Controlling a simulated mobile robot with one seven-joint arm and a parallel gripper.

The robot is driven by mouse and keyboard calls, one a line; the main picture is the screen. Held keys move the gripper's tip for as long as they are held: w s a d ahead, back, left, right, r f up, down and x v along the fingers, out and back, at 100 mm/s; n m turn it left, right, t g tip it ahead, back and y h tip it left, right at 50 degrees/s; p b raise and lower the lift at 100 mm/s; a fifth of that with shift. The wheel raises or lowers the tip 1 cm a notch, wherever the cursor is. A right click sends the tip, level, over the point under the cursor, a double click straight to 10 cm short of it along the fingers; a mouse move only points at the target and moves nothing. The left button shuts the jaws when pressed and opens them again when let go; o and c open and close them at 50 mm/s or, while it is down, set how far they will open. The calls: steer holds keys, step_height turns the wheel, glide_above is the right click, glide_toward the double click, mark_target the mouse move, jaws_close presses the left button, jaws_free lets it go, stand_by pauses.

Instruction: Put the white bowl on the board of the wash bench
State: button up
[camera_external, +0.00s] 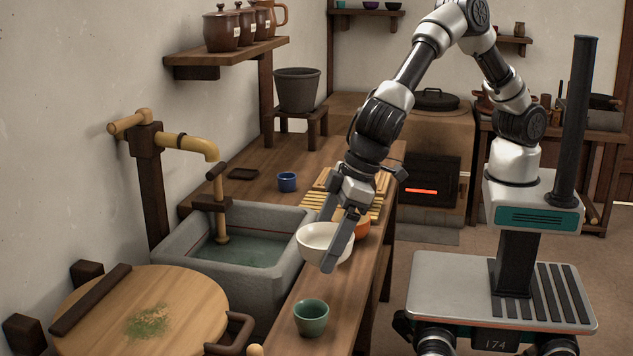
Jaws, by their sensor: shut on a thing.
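The white bowl (312,240) is upright at the right rim of the stone sink, over the front strip of the wash bench (345,300). My gripper (329,238) comes down from above and is shut on the bowl's right side, with one dark finger in front of it. I cannot tell whether the bowl touches the bench. A slatted yellowish board (318,205) lies on the bench just beyond the bowl, partly hidden by my gripper. An orange bowl (363,227) shows behind the fingers, mostly hidden.
A green cup (311,318) stands on the bench nearer the camera. A blue cup (287,182) stands beyond the stone sink (185,250), which holds water. A wooden tap (190,145) overhangs the sink. A round wooden lid (100,310) is at lower left.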

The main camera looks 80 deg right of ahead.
step_height(320, 180, down, 9)
steer(key=shift+r+b, duration=0.2)
steer(key=shift+b, duration=0.55)
steer(key=shift+f+b, duration=0.25)
steer(key=shift+b, duration=0.1)
steer(key=o, duration=1.2)
steer(key=shift+r, duration=0.15)
